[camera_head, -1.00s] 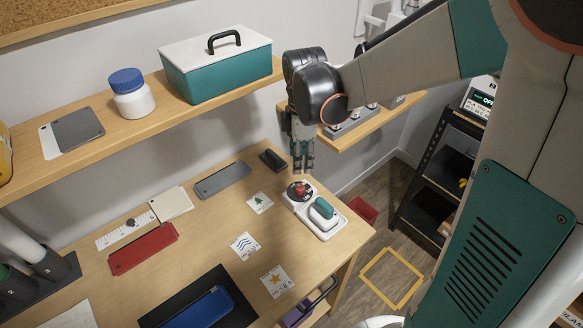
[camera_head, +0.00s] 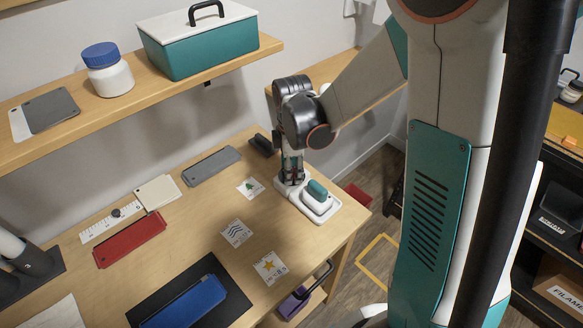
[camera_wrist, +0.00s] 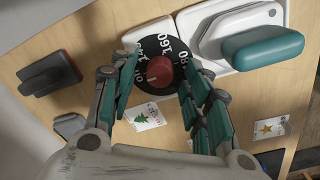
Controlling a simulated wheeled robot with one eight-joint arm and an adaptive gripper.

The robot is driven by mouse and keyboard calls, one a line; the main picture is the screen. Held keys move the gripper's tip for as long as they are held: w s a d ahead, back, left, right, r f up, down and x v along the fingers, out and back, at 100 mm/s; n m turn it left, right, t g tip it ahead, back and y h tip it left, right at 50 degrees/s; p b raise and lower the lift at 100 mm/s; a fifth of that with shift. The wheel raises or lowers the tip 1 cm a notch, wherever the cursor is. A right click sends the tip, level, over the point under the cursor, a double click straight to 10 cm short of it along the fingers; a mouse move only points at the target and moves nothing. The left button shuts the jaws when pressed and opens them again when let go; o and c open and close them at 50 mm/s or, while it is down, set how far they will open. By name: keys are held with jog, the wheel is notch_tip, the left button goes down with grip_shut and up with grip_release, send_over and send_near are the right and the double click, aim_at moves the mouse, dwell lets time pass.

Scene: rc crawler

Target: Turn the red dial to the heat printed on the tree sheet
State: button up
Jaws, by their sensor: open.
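The red dial (camera_wrist: 160,72) sits on a black disc (camera_wrist: 181,48) with white numbers around it, of which 140, 160 and 180 can be made out. The disc is on the white base (camera_head: 323,215) of the small iron station, beside the teal-handled iron (camera_head: 317,192). My gripper (camera_wrist: 158,92) is open, its teal fingers on both sides of the dial; contact cannot be told. In the head view my gripper (camera_head: 291,178) hides the dial. The tree sheet (camera_head: 250,188) lies left of the base; it also shows in the wrist view (camera_wrist: 143,117), its print too small to read.
A wave sheet (camera_head: 236,232) and a star sheet (camera_head: 270,267) lie nearer on the table. A black block (camera_head: 262,145) stands behind my gripper. A blue bar lies on a black mat (camera_head: 150,308) at the front. The shelf (camera_head: 130,112) runs along the wall.

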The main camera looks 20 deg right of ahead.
jog(key=shift+c, duration=0.3)
grip_shut()
jog(key=shift+m, duration=0.3)
jog(key=m, duration=1.1)
jog(key=shift+w+b, duration=0.1)
jog(key=shift+b, duration=0.2)
